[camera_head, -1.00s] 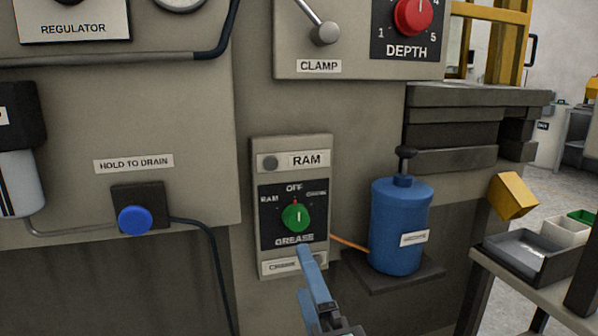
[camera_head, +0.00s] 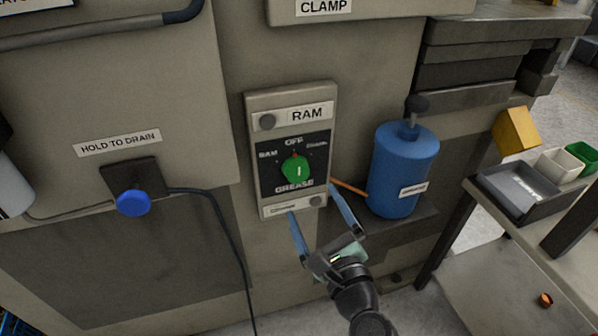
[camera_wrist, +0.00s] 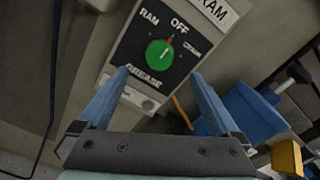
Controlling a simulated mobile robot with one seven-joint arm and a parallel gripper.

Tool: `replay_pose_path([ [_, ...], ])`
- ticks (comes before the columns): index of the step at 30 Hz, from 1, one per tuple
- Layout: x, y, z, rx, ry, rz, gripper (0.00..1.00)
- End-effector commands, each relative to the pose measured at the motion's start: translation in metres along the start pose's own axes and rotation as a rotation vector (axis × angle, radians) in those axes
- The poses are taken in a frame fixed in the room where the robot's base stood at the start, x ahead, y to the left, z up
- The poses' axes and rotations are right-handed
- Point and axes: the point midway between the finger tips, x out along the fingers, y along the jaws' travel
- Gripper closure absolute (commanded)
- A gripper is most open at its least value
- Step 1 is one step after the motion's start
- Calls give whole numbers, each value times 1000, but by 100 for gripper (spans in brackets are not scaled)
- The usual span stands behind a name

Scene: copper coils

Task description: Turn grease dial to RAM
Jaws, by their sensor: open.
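The green grease dial (camera_head: 295,169) sits on a black plate on the machine's front panel, with RAM marked at its upper left, OFF at the top and a third label at the upper right. Its light pointer line stands about upright, toward OFF. The dial also shows in the wrist view (camera_wrist: 158,53). My gripper (camera_head: 316,203) is open and empty, its two blue fingers just below the dial and apart from it. In the wrist view, my gripper's fingers (camera_wrist: 158,85) spread to either side below the dial.
A blue grease canister (camera_head: 402,170) stands on a shelf right of the panel, joined by an orange hose. A blue drain button (camera_head: 133,203) with a dark hose is at left. A side table with a grey tray (camera_head: 516,188) is at right.

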Motion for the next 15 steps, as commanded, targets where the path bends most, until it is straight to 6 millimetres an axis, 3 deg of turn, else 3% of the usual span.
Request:
replay_pose_path([
  [6,47,1,1,-1,-4,0,2],
  [15,85,0,0,-2,-1,-1,2],
])
